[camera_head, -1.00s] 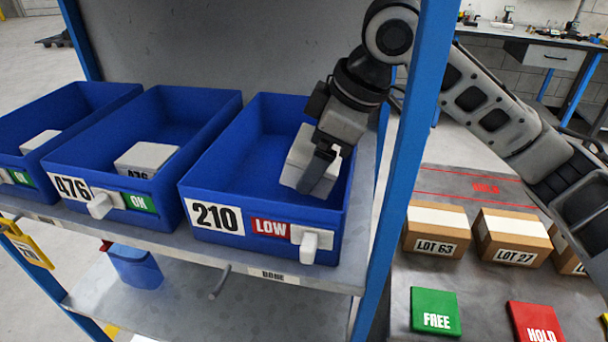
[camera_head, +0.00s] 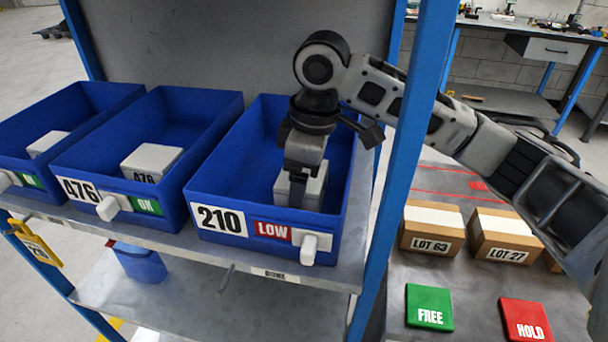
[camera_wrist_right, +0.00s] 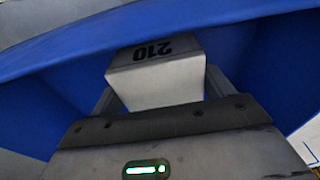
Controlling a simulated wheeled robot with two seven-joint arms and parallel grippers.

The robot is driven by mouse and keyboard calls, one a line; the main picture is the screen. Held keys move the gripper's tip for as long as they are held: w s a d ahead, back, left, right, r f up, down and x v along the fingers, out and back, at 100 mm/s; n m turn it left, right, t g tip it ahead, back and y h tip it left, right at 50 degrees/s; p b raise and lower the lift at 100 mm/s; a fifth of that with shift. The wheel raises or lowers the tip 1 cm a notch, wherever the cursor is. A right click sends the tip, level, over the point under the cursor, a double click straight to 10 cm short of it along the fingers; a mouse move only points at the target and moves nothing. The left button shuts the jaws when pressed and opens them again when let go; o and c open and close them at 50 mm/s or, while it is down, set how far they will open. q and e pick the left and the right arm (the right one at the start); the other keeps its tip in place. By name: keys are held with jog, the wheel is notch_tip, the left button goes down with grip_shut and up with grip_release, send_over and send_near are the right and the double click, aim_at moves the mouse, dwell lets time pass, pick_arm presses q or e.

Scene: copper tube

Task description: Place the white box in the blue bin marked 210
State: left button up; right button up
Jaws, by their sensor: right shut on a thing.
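The white box (camera_head: 313,187) is inside the blue bin marked 210 (camera_head: 207,185), low down near its front and right part. My right gripper (camera_head: 298,190) reaches down into the bin and is shut on the box. In the right wrist view the box (camera_wrist_right: 157,75) sits between the two fingers (camera_wrist_right: 157,92) and shows an upside-down 210 label. The blue bin wall (camera_wrist_right: 60,55) is behind it. I cannot tell whether the box touches the bin floor. My left gripper is not in view.
A blue bin marked 476 (camera_head: 75,163) stands to the left, holding a white box (camera_head: 152,160). LOT boxes (camera_head: 430,228) and FREE (camera_head: 430,305) and HOLD (camera_head: 525,318) blocks lie on a grey surface at right.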

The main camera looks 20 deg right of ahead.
jog(key=shift+f, duration=0.1)
jog(key=o, duration=1.1)
jog(key=shift+o, duration=0.2)
jog(key=r, duration=0.7)
jog(key=shift+s+d+r, duration=0.3)
jog(key=shift+d+r, duration=0.1)
